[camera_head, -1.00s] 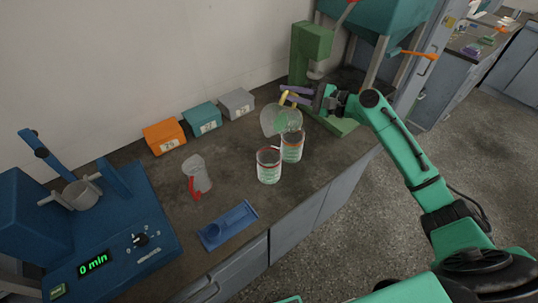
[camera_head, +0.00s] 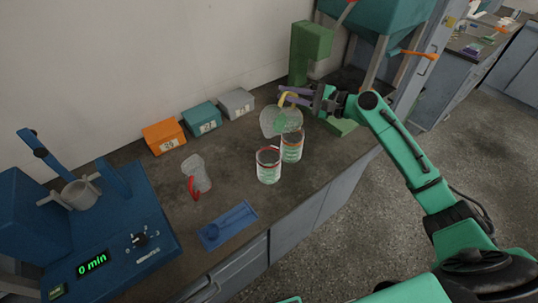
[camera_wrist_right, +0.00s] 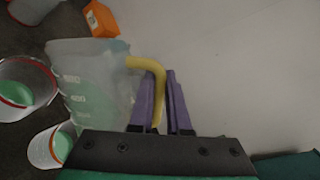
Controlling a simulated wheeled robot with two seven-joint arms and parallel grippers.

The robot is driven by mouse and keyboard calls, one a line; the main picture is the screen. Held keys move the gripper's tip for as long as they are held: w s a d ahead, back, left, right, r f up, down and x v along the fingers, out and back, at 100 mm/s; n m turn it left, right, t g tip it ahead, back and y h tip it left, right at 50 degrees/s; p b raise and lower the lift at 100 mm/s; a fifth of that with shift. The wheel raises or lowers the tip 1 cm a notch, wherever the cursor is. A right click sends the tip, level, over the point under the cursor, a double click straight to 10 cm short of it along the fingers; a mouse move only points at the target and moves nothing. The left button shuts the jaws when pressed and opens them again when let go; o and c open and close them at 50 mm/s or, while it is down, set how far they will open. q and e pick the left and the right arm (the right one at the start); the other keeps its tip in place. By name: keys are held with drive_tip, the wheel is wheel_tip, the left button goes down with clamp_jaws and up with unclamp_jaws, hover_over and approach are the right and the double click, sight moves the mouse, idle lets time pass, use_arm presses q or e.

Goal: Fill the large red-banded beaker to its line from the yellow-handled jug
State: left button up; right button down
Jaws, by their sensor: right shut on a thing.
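The red-banded beaker (camera_head: 268,172) stands on the bench. In the right wrist view it (camera_wrist_right: 30,78) has a red ring near its rim and green liquid inside. The yellow-handled jug (camera_head: 270,123) is clear and holds green liquid; it also shows in the right wrist view (camera_wrist_right: 88,75). My right gripper (camera_head: 287,96) is shut on the jug's yellow handle, its purple fingers on either side of it (camera_wrist_right: 160,100). The jug is behind the beakers. I cannot tell its exact height above the bench. My left gripper is not in view.
A second beaker (camera_head: 292,152) with an orange ring (camera_wrist_right: 42,150) stands close behind the red-banded one. A red-handled jug (camera_head: 199,172), a blue tray (camera_head: 238,230) and a blue shaker (camera_head: 120,265) are left. Orange (camera_head: 164,137), teal (camera_head: 203,118) and grey (camera_head: 237,104) boxes line the wall.

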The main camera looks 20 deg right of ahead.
drive_tip(key=shift+w+f, duration=0.25)
drive_tip(key=shift+w, duration=0.1)
drive_tip(key=shift+s+a, duration=0.1)
drive_tip(key=shift+s, duration=0.35)
drive_tip(key=shift+w+f, duration=0.15)
drive_tip(key=shift+w, duration=0.2)
drive_tip(key=shift+s+n+b, duration=0.3)
drive_tip(key=shift+s+b, duration=0.05)
drive_tip(key=shift+a, duration=0.15)
drive_tip(key=shift+w+f, duration=0.15)
drive_tip(key=shift+w, duration=0.1)
drive_tip(key=shift+s, duration=0.35)
drive_tip(key=shift+w+a+f, duration=0.1)
drive_tip(key=shift+w+f, duration=0.05)
drive_tip(key=shift+w, duration=0.1)
drive_tip(key=shift+s+n+b, duration=0.3)
drive_tip(key=shift+s+b, duration=0.05)
drive_tip(key=shift+b, duration=0.05)
drive_tip(key=shift+w+f, duration=0.15)
drive_tip(key=shift+w, duration=0.1)
drive_tip(key=shift+s+a, duration=0.1)
drive_tip(key=shift+s, duration=0.2)
drive_tip(key=shift+w+a, duration=0.1)
